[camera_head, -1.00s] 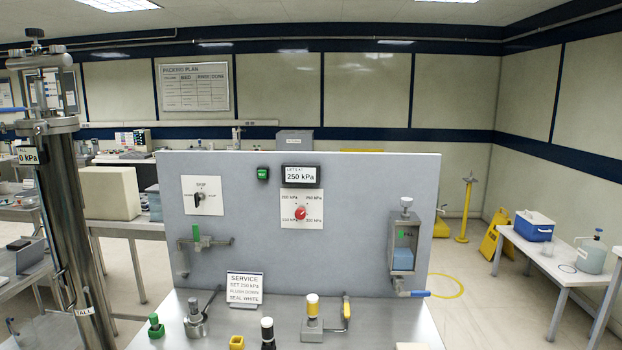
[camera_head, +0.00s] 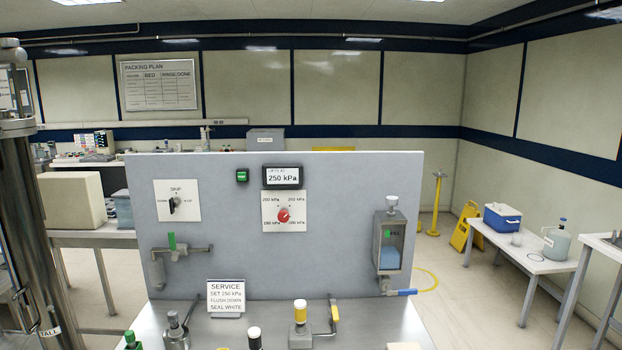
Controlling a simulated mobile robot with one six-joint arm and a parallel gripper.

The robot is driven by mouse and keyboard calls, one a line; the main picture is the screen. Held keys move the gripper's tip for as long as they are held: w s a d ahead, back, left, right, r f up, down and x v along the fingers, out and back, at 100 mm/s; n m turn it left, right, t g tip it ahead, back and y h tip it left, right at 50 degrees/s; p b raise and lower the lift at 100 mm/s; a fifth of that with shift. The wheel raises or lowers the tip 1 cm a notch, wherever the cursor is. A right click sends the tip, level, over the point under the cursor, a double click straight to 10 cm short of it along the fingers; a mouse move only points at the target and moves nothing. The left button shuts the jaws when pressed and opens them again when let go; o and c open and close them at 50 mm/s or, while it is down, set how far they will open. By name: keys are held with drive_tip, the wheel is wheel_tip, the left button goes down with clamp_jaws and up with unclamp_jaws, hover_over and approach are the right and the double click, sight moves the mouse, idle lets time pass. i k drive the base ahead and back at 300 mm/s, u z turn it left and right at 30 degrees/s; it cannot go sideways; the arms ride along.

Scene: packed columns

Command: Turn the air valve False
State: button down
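A grey upright panel (camera_head: 330,170) stands on a metal bench (camera_head: 388,325). No valve is legibly marked as the air valve. A valve with a green handle (camera_head: 172,241) sits on piping at the panel's left, its handle upright. A valve with a blue lever (camera_head: 400,292) lies under a clear box of blue liquid (camera_head: 390,256) at the right, its lever pointing right. A yellow lever (camera_head: 334,312) stands upright on the bench pipework. A red knob (camera_head: 284,215) sits on a pressure dial plate below a display (camera_head: 282,177) reading 250 kPa. My gripper is not in view.
A service sign (camera_head: 226,298) stands on the bench among fittings with green, black and yellow caps. A tall metal column (camera_head: 40,230) stands close at the left. A black switch (camera_head: 174,205) is on the panel. Floor is open at the right, before a side table (camera_head: 528,262).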

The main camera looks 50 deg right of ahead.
sight(336, 314)
drive_tip(key=u, duration=0.75)
drive_tip(key=k, duration=0.1)
drive_tip(key=z, duration=2)
drive_tip(key=k, duration=0.9)
drive_tip(key=u, duration=0.15)
drive_tip(key=i, duration=0.65)
